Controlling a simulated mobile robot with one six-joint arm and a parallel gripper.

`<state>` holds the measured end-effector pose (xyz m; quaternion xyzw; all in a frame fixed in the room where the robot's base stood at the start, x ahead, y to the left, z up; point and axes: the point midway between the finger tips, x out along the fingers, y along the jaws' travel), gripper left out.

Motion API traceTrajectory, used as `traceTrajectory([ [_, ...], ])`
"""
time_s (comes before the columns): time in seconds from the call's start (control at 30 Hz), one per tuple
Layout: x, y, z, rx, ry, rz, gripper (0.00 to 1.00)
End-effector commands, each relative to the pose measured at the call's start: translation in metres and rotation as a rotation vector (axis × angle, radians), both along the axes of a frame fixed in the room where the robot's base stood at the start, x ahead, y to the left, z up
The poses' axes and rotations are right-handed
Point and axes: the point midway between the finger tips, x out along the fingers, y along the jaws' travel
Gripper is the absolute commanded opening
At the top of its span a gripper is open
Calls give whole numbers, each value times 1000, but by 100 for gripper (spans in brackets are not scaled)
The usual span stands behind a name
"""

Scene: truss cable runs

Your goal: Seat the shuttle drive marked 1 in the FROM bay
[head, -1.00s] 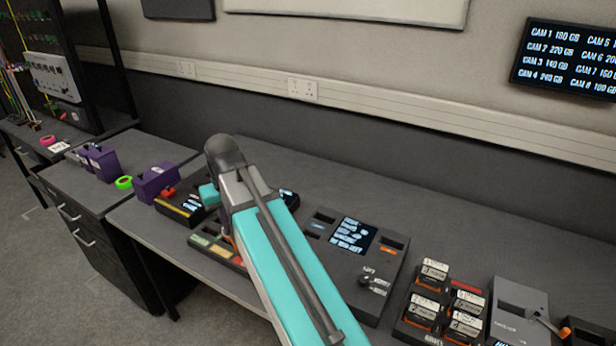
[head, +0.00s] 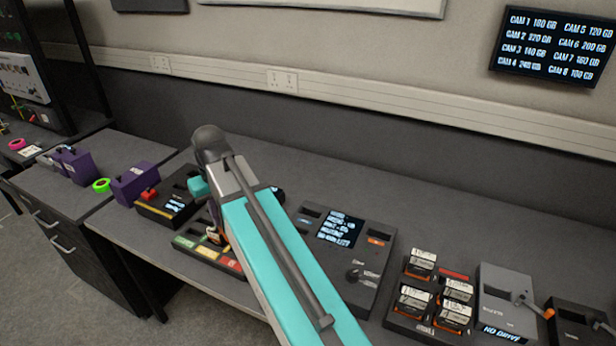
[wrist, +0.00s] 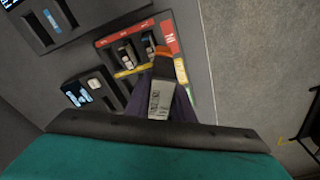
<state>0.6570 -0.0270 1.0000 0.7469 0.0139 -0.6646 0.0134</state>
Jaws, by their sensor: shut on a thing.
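My gripper (wrist: 163,84) is shut on a dark drive (wrist: 158,104) with a white label and an orange end. I cannot read its number. The drive hangs over the edge of a tray with red, yellow and green strips (head: 185,242); whether it touches the tray is unclear. The tray also shows in the wrist view (wrist: 172,32), with two drives standing in it. In the head view my arm hides most of the gripper. A dark console with a lit screen (head: 340,229) has slots on both sides of the screen; I cannot read which is FROM.
Right of the console stand a rack of labelled drives (head: 396,318) and a grey unit with a lever (head: 508,290). Left of the tray are a black box (head: 178,200) and purple blocks (head: 134,184). The desk behind the console is clear.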

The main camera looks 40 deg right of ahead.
Motion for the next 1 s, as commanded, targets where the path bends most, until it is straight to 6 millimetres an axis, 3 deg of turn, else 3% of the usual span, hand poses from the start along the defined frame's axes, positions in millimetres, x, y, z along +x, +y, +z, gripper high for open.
traceTrajectory([
  [0.5,17,-142,13,0,13,239,0],
  [0.8,9,-231,13,3,6,386,0],
  [1.0,-1,-273,11,2,0,461,0],
])
